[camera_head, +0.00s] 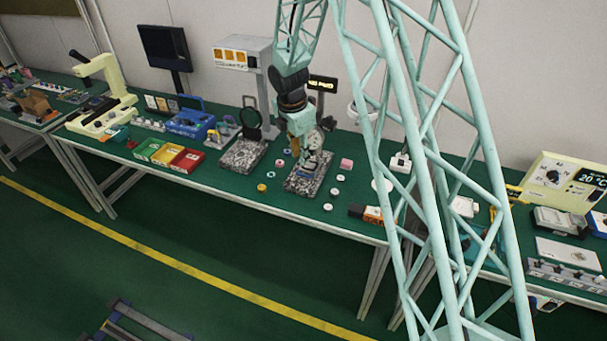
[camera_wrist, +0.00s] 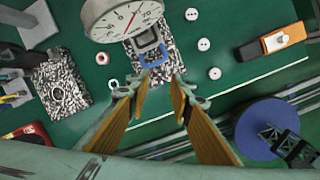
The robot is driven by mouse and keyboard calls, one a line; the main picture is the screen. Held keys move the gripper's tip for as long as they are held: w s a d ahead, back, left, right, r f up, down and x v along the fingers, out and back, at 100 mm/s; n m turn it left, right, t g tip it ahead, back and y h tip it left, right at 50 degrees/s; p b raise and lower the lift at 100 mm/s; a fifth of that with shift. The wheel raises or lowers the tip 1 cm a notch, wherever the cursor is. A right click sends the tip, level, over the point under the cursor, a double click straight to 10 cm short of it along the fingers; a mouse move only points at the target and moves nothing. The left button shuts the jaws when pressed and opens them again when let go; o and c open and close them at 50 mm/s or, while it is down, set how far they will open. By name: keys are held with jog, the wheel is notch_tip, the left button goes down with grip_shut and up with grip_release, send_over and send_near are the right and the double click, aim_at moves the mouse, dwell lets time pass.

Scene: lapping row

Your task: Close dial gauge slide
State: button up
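The dial gauge (camera_wrist: 122,14) has a round white face with a red needle and shows at the top of the wrist view. It stands over a speckled granite base (camera_wrist: 172,62), which also shows in the head view (camera_head: 304,184). A small grey and blue bracket (camera_wrist: 150,54) sits below the dial, over the base. I cannot tell for certain whether it is the slide. My gripper (camera_wrist: 158,88) is open, its yellow-padded fingers apart with nothing visible between them. The fingertips are near the bracket; contact cannot be told. In the head view my arm partly hides the gauge stand.
Another granite stand (camera_head: 241,158) with a dark ring is to the left. Small white discs (camera_wrist: 204,44) lie beside the gauge base. An orange and black box (camera_head: 372,214) lies to the right. Red, yellow and green trays (camera_head: 168,155) are further left.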

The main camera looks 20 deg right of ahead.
aim_at(304, 176)
jog(key=m+b, duration=0.1)
jog(key=m, duration=0.2)
jog(key=w+r+m+b, duration=0.1)
jog(key=m, duration=0.3)
jog(key=d+r+m+b, duration=0.1)
jog(key=m, duration=0.3)
jog(key=shift+w, duration=0.15)
jog(key=shift+a, duration=0.1)
jog(key=shift+f, duration=0.15)
jog(key=shift+b+x, duration=0.95)
jog(key=shift+x, duration=5.9)
jog(key=shift+a, duration=0.15)
jog(key=shift+c, duration=0.2)
grip_shut()
